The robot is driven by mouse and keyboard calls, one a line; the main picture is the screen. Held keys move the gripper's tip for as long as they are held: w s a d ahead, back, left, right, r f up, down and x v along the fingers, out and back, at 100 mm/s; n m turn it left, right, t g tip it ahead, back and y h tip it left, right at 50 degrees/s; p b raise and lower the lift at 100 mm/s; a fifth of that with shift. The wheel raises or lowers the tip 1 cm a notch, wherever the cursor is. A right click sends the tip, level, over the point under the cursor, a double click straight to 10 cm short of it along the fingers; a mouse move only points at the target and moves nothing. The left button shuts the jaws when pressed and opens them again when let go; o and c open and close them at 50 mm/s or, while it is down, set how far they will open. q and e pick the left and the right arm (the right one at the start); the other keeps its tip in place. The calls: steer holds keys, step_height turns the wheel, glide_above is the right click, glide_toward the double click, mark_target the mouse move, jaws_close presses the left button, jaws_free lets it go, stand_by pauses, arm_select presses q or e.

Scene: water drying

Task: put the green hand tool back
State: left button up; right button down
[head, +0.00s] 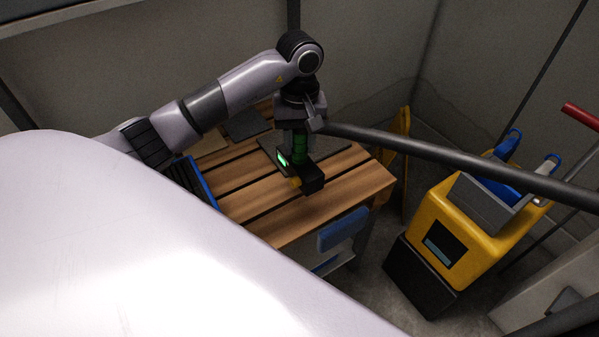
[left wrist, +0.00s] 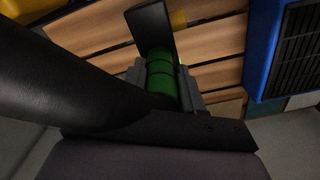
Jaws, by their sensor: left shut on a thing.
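The green hand tool has a ribbed green grip (head: 300,147) and a dark foot (head: 313,180) with a small lit green display. It stands upright over the wooden slatted table (head: 250,198); I cannot tell if its foot touches the slats. My left gripper (head: 298,127) comes down from above and is shut on the grip. In the left wrist view the green grip (left wrist: 162,78) sits between the fingers (left wrist: 163,83), with a dark part beyond it. My right gripper is not in view.
A blue-edged crate (head: 203,184) is at the table's left; a blue-framed thing also shows in the left wrist view (left wrist: 268,50). A dark pole (head: 430,152) crosses at right, before a yellow mop bucket (head: 462,238).

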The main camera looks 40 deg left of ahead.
mark_target(299, 172)
arm_select(q)
step_height(299, 172, down, 9)
steer(key=shift+f, duration=0.15)
stand_by(0.4)
steer(key=shift+f+b, duration=0.15)
steer(key=shift+b, duration=0.25)
steer(key=o, duration=1)
